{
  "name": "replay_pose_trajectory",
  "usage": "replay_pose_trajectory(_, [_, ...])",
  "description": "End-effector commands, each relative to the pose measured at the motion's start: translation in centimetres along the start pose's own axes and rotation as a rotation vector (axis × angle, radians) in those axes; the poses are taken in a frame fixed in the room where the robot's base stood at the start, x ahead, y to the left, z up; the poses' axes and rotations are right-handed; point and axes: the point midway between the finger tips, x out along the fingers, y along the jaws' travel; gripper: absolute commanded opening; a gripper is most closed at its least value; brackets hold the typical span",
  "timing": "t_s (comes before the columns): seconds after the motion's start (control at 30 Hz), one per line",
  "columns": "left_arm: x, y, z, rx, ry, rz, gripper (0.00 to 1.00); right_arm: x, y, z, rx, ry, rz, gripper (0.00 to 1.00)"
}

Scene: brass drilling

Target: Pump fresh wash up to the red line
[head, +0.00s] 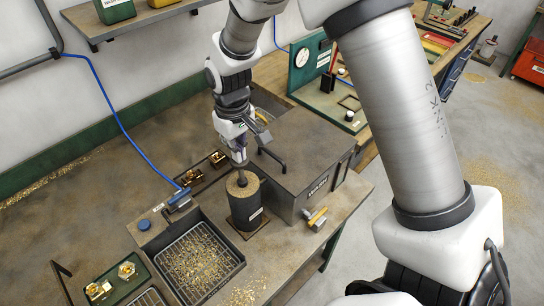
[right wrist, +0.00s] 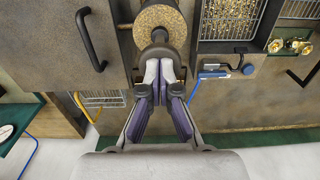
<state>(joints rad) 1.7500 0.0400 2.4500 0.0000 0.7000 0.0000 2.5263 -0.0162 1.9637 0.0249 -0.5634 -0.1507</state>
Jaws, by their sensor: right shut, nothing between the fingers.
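A dark upright cylinder (head: 245,207) with a pale label and a speckled brown top stands on a square base on the bench. Its chip-strewn top (right wrist: 160,14) with a dark round piece at the middle also shows in the right wrist view. My right gripper (head: 239,162) is shut and empty, pointing down just over the cylinder's top. In the right wrist view its fingertips (right wrist: 160,68) overlap the round piece; I cannot tell if they touch it. No red line or liquid level is visible. My left gripper is not in view.
A lidded grey box (head: 300,150) with a dark handle stands right beside the cylinder. A chip-filled mesh tray (head: 240,262) is in front. A blue-handled tool (head: 180,199) with a blue hose, a blue knob (head: 144,225) and brass parts (head: 127,270) lie left.

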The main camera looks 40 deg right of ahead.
Motion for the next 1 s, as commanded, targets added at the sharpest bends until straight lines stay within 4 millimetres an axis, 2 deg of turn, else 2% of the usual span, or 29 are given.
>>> replay_pose_trajectory(0.73, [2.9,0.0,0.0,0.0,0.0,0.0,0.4,5.6,0.0,0.1,0.0,-0.003,0.0,0.0])
replay_pose_trajectory(0.87, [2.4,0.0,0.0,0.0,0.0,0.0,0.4,5.0,0.0,0.1,0.0,-0.002,0.0,0.0])
replay_pose_trajectory(1.0, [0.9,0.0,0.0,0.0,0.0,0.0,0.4,3.5,0.0,0.0,0.0,-0.001,0.0,0.0])
